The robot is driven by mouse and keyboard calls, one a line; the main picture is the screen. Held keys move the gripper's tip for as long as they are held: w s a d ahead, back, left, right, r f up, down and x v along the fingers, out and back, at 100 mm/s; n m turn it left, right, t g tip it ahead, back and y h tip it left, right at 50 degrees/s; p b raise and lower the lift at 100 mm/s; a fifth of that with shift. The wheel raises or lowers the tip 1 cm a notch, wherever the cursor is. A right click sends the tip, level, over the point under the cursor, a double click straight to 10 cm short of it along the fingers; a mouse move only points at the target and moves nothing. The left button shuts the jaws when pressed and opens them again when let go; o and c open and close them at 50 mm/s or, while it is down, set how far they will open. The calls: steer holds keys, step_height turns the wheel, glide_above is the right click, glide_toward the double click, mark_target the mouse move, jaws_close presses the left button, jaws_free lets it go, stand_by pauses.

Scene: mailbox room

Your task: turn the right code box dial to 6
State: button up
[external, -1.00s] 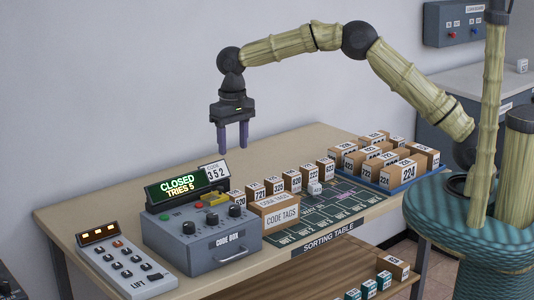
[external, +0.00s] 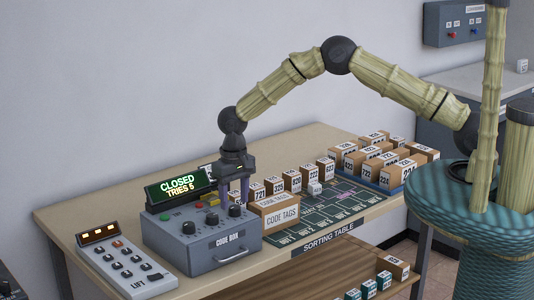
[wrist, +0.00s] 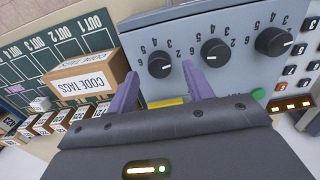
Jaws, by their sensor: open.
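The grey code box (external: 200,245) stands on the table with three dark dials on its sloped top. Its screen (external: 180,187) reads CLOSED, TRIES 5. The right dial (external: 236,211) is nearest the tag box; in the wrist view it is the leftmost dial (wrist: 159,65), with a white pointer and digits around it. I cannot tell its set digit for sure. My gripper (external: 233,202) points down just above and behind the right dial. Its purple fingers are open and empty; in the wrist view they (wrist: 158,75) straddle the dial, apart from it on both sides.
A CODE TAGS box (external: 279,212) stands close right of the code box. The middle dial (external: 212,219) and left dial (external: 188,228) are beside the right dial. A LIFT panel (external: 125,265) lies left. Several numbered parcels stand behind the green sorting mat (external: 335,210).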

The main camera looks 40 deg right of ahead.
steer(key=shift+f, duration=0.95)
steer(key=c, duration=1)
steer(key=shift+o, duration=0.2)
